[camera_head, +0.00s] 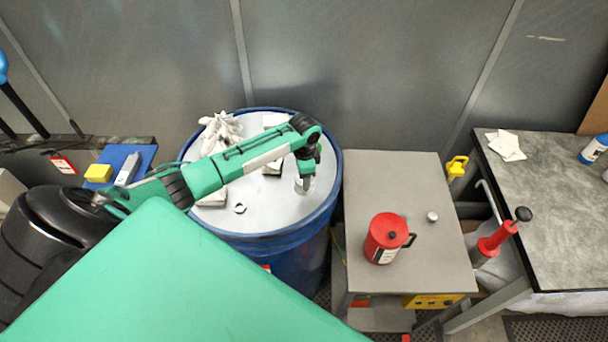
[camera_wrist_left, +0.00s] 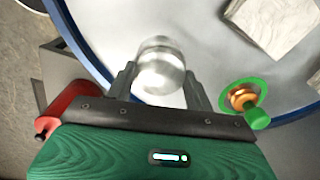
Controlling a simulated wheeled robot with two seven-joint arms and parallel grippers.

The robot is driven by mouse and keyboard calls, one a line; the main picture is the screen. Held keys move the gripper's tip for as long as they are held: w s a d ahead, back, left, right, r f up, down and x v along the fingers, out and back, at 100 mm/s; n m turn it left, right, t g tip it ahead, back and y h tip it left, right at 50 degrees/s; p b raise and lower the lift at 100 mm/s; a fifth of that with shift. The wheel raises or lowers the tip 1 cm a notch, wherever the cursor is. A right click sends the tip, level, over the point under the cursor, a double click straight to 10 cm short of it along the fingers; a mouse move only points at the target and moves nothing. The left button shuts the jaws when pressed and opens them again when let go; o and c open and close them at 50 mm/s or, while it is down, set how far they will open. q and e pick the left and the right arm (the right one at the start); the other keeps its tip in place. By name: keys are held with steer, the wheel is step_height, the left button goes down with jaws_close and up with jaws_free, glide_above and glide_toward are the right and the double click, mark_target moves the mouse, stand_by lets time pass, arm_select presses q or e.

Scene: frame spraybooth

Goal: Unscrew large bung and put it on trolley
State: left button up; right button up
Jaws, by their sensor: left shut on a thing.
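A silver, round bung (camera_wrist_left: 160,68) sits between the two fingers of my left gripper (camera_wrist_left: 160,85) in the left wrist view. The gripper is shut on it. In the head view my left gripper (camera_head: 305,184) points down over the right part of the blue drum's (camera_head: 285,245) pale lid. I cannot tell whether the bung touches the lid. The grey-topped trolley (camera_head: 375,175) stands just right of the drum. My right gripper is not in view.
A red can (camera_head: 385,238) and a small silver cap (camera_head: 432,216) stand on the trolley; its back half is clear. A green-ringed copper fitting (camera_wrist_left: 243,97) is on the lid. White gloves (camera_head: 220,130) lie at the lid's back. A workbench (camera_head: 550,200) stands at right.

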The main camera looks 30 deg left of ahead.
arm_select(q)
steer(key=shift+d, duration=0.1)
steer(key=n, duration=0.4)
steer(key=shift+n, duration=0.3)
steer(key=o, duration=0.6)
steer(key=shift+o, duration=0.2)
